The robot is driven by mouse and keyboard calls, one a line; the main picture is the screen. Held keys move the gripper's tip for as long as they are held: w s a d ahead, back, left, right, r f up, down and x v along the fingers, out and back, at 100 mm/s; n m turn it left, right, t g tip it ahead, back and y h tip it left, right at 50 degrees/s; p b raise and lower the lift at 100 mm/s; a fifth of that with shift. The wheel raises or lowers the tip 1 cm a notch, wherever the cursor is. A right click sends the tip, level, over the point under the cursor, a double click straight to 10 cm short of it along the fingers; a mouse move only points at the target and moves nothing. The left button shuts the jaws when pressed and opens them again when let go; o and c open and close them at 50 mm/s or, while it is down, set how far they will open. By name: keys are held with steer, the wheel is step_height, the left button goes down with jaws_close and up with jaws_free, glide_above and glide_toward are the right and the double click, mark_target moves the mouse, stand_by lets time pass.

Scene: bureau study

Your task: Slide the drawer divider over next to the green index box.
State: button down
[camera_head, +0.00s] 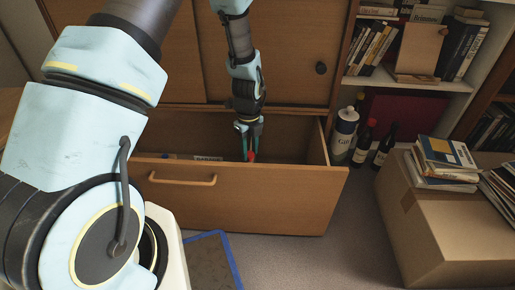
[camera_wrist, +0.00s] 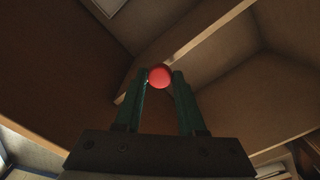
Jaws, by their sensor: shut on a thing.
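My gripper (camera_head: 249,147) reaches down into the open drawer (camera_head: 240,195). In the wrist view its two green fingers (camera_wrist: 160,80) are shut on a round red knob (camera_wrist: 160,76). The knob also shows as a red spot in the head view (camera_head: 252,156). In the wrist view the knob sits at a thin wooden strip, which looks like the top edge of the drawer divider (camera_wrist: 213,32). The front wall hides most of the divider in the head view. I cannot make out a green index box in either view.
A pale labelled item (camera_head: 208,158) shows in the drawer left of my gripper. The drawer's right part looks empty. Bottles (camera_head: 362,142) stand right of the drawer, and a cardboard box (camera_head: 450,225) with books stands further right. Cabinet doors (camera_head: 295,50) rise behind.

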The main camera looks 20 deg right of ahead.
steer(key=w+a+p, duration=0.3)
steer(key=w+a, duration=0.1)
steer(key=a, duration=0.4)
steer(key=shift+a, duration=0.35)
steer(key=c, duration=0.5)
jaws_free()
step_height(320, 180, up, 11)
steer(key=p, duration=0.3)
steer(key=shift+p, duration=0.4)
